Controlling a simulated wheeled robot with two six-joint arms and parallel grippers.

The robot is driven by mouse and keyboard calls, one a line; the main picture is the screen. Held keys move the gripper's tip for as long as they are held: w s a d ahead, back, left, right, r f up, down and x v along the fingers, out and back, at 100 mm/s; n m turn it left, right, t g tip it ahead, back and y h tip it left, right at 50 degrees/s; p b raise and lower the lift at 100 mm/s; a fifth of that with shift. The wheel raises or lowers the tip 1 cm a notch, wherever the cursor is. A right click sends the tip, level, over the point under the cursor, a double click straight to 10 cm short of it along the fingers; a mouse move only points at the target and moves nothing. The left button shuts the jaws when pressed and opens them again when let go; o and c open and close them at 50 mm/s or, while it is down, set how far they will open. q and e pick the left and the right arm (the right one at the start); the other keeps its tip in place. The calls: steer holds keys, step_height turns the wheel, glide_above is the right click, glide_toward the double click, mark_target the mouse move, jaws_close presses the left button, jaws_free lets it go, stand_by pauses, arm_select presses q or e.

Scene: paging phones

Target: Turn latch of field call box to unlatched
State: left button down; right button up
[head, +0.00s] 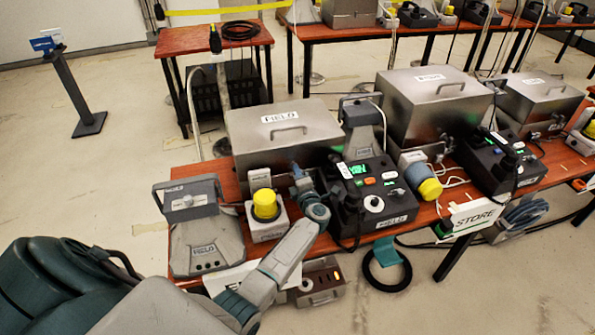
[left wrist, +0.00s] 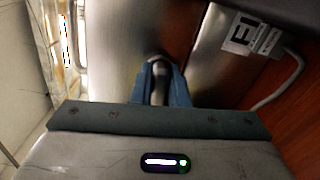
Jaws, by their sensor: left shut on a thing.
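The field call box (head: 250,128) is a metal box with a closed lid, a FIELD label and a lid handle, on the red-brown table at centre left. My left arm reaches up to its front face. My left gripper (head: 296,170) is at that face; in the left wrist view its blue fingers (left wrist: 160,86) are shut on a small dark latch (left wrist: 158,90) against the metal front (left wrist: 115,55). The fingers cover most of the latch, so its exact angle is hard to tell. My right gripper is not in view.
A grey FIELD speaker unit (head: 206,245) and a yellow-capped beacon (head: 265,205) stand left of my arm. A black FIELD phone console (head: 375,205) is close on the right. Another metal box (head: 430,95) stands further right. Cables lie around.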

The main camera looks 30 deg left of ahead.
mark_target(294, 158)
arm_select(q)
steer(key=shift+f, duration=0.1)
stand_by(0.4)
steer(key=c, duration=1.4)
jaws_free()
steer(key=shift+r, duration=0.45)
step_height(294, 158, up, 3)
steer(key=shift+f, duration=0.15)
steer(key=s+d+r+b, duration=0.1)
steer(key=s+d+b, duration=0.1)
steer(key=s+d, duration=0.6)
steer(key=s, duration=0.5)
steer(key=shift+s+d+r, duration=0.2)
steer(key=shift+s+r, duration=0.05)
steer(key=shift+s, duration=0.15)
